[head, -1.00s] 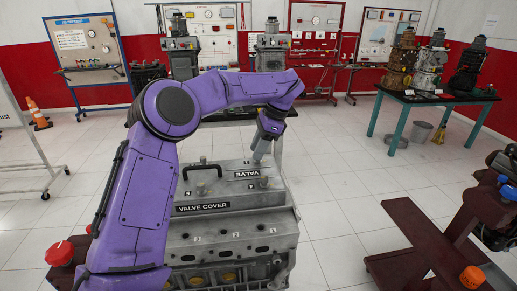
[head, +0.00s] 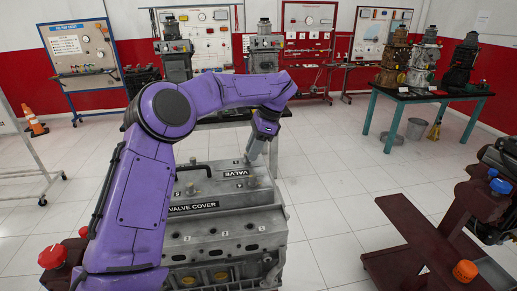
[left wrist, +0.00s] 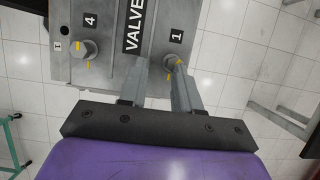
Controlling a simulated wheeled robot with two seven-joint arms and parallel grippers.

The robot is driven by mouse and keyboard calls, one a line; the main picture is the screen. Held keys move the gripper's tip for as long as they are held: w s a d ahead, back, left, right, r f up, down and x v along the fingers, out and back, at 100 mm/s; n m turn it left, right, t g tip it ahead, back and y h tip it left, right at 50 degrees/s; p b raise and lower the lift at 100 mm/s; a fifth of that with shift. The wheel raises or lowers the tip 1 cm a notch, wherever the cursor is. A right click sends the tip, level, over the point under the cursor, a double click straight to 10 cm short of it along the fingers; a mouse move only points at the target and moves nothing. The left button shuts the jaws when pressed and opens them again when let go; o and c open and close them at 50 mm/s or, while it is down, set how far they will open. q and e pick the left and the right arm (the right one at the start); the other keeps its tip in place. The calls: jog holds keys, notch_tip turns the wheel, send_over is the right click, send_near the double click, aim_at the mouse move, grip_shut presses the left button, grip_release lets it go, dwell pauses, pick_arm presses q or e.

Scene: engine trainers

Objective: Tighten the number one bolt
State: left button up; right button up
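The grey valve cover (head: 209,187) sits on top of the engine block (head: 225,243). In the left wrist view, the number one bolt (left wrist: 171,61) stands just below its "1" label on the cover (left wrist: 110,63). My left gripper (head: 251,157) is above the far right end of the cover. Its two fingers (left wrist: 160,66) are apart, with nothing clamped. The bolt head is close to the right finger's tip, which partly covers it. I cannot tell whether they touch. In the head view the gripper hides this bolt. My right gripper is not in view.
Another bolt (left wrist: 84,49) stands beside the "4" label. A dark red stand (head: 420,243) is at the right. A green table (head: 425,94) with engine models is at the back right. White floor between is clear.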

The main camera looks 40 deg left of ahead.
pick_arm(q)
jog(key=shift+a+f, duration=0.4)
jog(key=shift+a, duration=0.05)
jog(key=a, duration=0.1)
jog(key=w+a, duration=0.1)
jog(key=shift+a, duration=0.3)
jog(key=shift+w+a+r, duration=0.1)
jog(key=shift+r, duration=0.15)
jog(key=d+r, duration=0.3)
jog(key=r, duration=0.1)
jog(key=shift+d, duration=0.35)
jog(key=shift+w+r, duration=0.15)
jog(key=shift+r, duration=0.1)
notch_tip(320, 180, up, 6)
jog(key=d, duration=0.1)
jog(key=shift+w+d, duration=0.4)
jog(key=shift+w, duration=0.05)
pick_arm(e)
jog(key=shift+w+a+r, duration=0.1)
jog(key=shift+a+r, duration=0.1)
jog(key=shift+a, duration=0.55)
pick_arm(q)
jog(key=shift+f, duration=0.1)
